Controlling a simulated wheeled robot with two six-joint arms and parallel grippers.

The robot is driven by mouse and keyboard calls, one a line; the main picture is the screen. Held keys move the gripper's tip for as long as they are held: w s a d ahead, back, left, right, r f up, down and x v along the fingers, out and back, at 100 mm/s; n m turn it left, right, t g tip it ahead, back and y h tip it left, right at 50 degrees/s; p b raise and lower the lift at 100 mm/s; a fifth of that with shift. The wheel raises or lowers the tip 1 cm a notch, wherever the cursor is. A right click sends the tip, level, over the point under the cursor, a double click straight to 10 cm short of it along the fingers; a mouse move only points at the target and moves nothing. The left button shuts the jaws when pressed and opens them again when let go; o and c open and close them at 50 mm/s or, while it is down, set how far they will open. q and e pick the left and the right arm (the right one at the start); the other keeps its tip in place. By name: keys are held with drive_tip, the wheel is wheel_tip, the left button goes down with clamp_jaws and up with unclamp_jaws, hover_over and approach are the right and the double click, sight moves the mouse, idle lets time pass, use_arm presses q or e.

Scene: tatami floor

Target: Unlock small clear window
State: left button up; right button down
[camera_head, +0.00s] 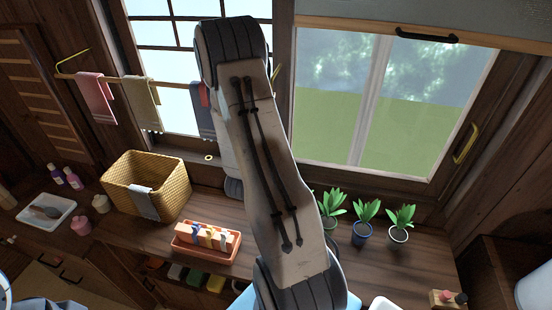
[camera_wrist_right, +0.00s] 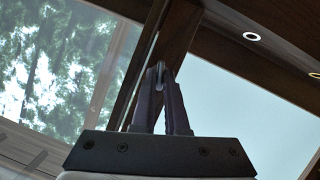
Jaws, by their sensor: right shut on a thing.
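Two windows stand side by side behind the counter: a left window (camera_head: 165,70) with dark muntins and pale clear panes, and a wider right window (camera_head: 430,110) showing green and trees. A dark wooden post parts them. My right arm rises across the middle of the head view and hides its own gripper there. In the right wrist view, my right gripper (camera_wrist_right: 159,75) is shut on a small pale metal piece, apparently a window lock (camera_wrist_right: 159,68), in front of the dark post (camera_wrist_right: 182,40). Most of the lock is hidden between the fingers. My left gripper is not in view.
A brass handle (camera_head: 465,145) is on the right window's side. A rail with towels (camera_head: 97,97) crosses the left window. The counter holds a wicker basket (camera_head: 150,180), an orange tray (camera_head: 190,253) and potted plants (camera_head: 365,222) near my arm.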

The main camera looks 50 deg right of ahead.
drive_tip(key=shift+s+f+m+t+y+b, duration=0.15)
drive_tip(key=shift+m+t+y+b, duration=0.2)
drive_tip(key=shift+m+b, duration=0.4)
drive_tip(key=c, duration=0.9)
unclamp_jaws()
drive_tip(key=shift+c, duration=0.2)
drive_tip(key=shift+d+r, duration=0.1)
drive_tip(key=shift+r, duration=0.1)
